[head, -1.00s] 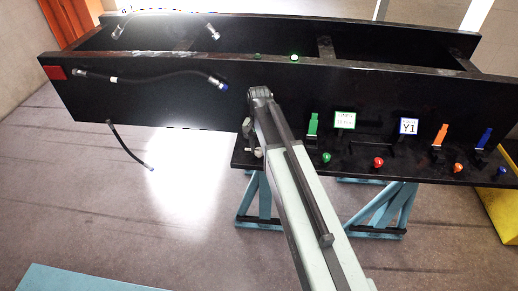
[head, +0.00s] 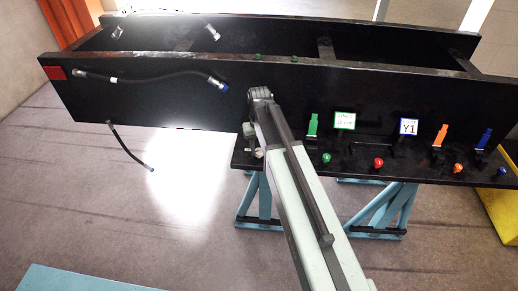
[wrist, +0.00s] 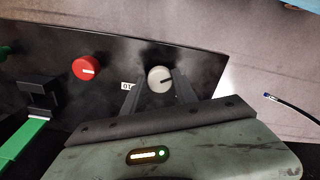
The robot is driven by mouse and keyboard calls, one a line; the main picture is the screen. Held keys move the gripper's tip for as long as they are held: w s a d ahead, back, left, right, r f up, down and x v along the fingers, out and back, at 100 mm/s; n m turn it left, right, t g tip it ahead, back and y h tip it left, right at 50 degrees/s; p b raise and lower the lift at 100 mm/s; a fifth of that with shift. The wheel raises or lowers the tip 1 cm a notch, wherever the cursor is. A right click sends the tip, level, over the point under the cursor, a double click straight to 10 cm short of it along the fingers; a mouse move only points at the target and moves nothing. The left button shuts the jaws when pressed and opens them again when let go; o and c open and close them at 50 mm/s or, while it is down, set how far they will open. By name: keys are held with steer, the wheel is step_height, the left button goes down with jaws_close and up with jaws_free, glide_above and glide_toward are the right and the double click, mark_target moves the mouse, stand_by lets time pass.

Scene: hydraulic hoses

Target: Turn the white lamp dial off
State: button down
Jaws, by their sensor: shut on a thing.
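The white lamp dial (wrist: 159,79) is on the black panel, with a mark on its face pointing to the right in the wrist view. A small printed label (wrist: 127,86) is just to its left. My gripper (wrist: 158,84) has one finger on each side of the dial and is shut on it. In the head view, a small pale knob (head: 258,153), seemingly the white dial, shows at the left end of the ledge beside my arm. My arm partly hides this area and the fingers there.
A red dial (wrist: 86,68) sits left of the white one, with a green lever (wrist: 24,143) farther left. A thin hose (wrist: 292,108) hangs to the right. More knobs and levers line the ledge (head: 345,163) to the right in the head view.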

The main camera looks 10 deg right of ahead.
mark_target(259, 151)
steer(key=shift+n, duration=1.1)
steer(key=c, duration=1)
jaws_free()
steer(key=shift+o, duration=0.2)
steer(key=shift+r, duration=0.15)
step_height(259, 151, up, 8)
steer(key=p, duration=0.8)
steer(key=shift+f, duration=0.25)
